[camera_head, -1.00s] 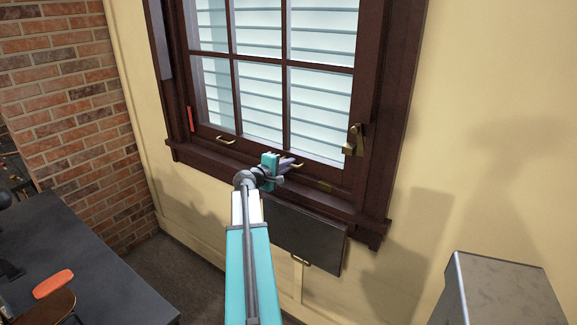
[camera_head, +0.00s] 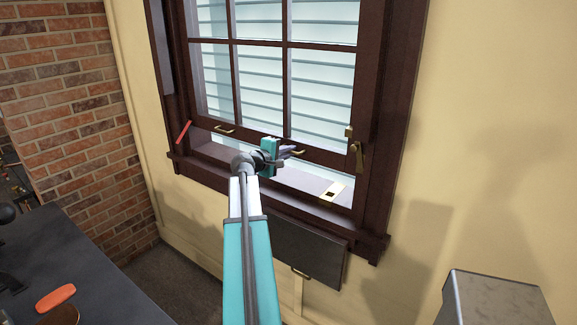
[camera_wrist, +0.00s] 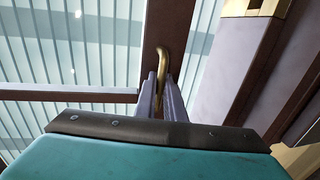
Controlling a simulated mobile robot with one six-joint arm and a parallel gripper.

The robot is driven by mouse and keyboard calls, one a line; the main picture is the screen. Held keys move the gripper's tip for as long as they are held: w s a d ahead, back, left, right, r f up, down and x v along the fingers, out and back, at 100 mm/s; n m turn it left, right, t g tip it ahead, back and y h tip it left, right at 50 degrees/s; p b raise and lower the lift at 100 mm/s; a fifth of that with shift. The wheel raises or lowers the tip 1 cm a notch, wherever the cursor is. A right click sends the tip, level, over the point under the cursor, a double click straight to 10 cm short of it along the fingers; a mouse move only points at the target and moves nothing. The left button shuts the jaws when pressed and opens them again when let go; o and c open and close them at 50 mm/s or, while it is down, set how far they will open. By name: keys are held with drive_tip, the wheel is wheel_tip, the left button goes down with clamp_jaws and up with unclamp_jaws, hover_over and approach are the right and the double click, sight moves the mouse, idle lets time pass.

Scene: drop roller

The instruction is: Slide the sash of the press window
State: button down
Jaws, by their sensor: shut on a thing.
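The press window's sash (camera_head: 238,88) is dark brown with several panes, and its bottom rail is raised above the sill (camera_head: 315,185). Two brass pulls sit on that rail, a left pull (camera_head: 224,129) and a right pull (camera_head: 297,152). My gripper (camera_head: 287,150) is at the right pull. In the wrist view the fingers (camera_wrist: 162,95) are closed around the brass right pull (camera_wrist: 162,62). A brass latch (camera_head: 357,150) is at the right side of the frame, and a brass plate with a dark hole (camera_head: 333,191) lies on the sill.
A dark hinged panel (camera_head: 305,250) hangs below the sill. A red lever (camera_head: 183,131) is at the left jamb. A grey metal box (camera_head: 495,298) stands at the lower right, and a dark table (camera_head: 60,255) at the lower left. Wall space right of the window is clear.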

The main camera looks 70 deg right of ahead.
sight(296, 94)
wheel_tip(296, 94, up, 21)
drive_tip(key=p, duration=0.5)
drive_tip(key=shift+r, duration=0.15)
drive_tip(key=c, duration=2.1)
unclamp_jaws()
drive_tip(key=shift+v, duration=0.8)
drive_tip(key=b+v, duration=0.4)
drive_tip(key=v, duration=0.8)
drive_tip(key=shift+a, duration=0.1)
